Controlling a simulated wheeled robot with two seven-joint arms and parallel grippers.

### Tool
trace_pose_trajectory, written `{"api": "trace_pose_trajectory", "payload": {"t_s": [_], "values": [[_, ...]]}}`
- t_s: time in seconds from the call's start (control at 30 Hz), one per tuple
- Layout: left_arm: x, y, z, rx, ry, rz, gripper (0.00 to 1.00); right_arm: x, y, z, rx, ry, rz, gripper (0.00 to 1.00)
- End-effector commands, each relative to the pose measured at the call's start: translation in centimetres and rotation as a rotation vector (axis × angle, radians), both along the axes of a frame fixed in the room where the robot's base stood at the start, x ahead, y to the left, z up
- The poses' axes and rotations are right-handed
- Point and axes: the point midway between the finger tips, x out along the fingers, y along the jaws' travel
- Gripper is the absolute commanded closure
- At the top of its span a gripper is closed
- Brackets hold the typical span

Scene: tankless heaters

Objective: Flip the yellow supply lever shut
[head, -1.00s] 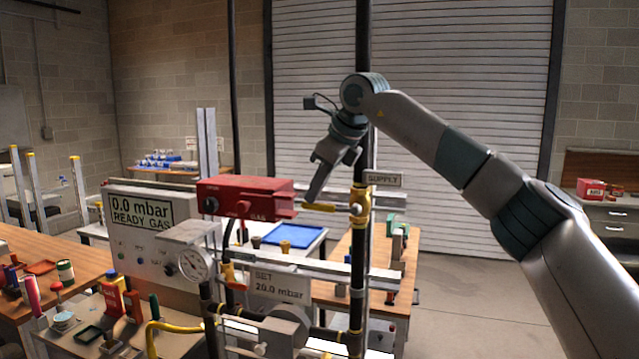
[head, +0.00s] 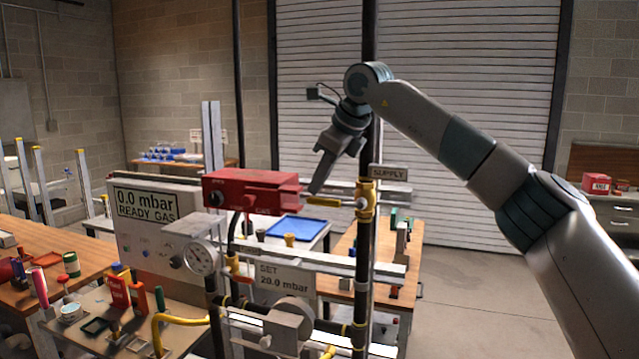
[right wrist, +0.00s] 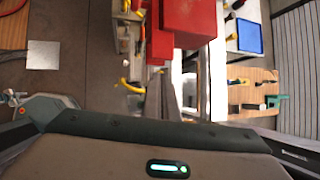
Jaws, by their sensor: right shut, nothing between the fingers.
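The yellow supply lever (head: 323,201) lies level and points left from its brass valve (head: 365,201), across the black upright pipe (head: 363,250). A SUPPLY sign (head: 388,172) sits just above and right of the valve. My right gripper (head: 314,191) is shut and empty, pointing down with its tips at the lever's left part. I cannot tell if the tips touch the lever. In the right wrist view the shut fingers (right wrist: 168,98) hang beside the red box (right wrist: 190,22); the lever cannot be made out surely there. My left gripper is not in view.
The red gas box (head: 252,190) stands close left of my right gripper. A wooden bench (head: 347,262) stands behind. Open floor lies to the right.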

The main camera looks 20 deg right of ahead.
Motion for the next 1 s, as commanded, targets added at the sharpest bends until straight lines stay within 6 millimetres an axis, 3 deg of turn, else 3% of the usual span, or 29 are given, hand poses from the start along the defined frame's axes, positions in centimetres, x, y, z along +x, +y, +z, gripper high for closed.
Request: {"api": "trace_pose_trajectory", "payload": {"t_s": [0.17,0.33,0.7,1.0], "values": [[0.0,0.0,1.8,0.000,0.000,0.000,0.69,-0.6,0.1,3.0,0.002,-0.005,0.002,1.00],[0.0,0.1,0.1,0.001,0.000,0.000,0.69,-1.3,0.6,5.1,0.003,-0.007,0.003,1.00],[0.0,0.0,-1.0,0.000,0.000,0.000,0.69,-2.5,1.4,11.1,0.002,-0.006,0.002,1.00],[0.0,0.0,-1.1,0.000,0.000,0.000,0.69,-2.8,1.6,12.4,0.001,-0.004,0.002,1.00]]}}
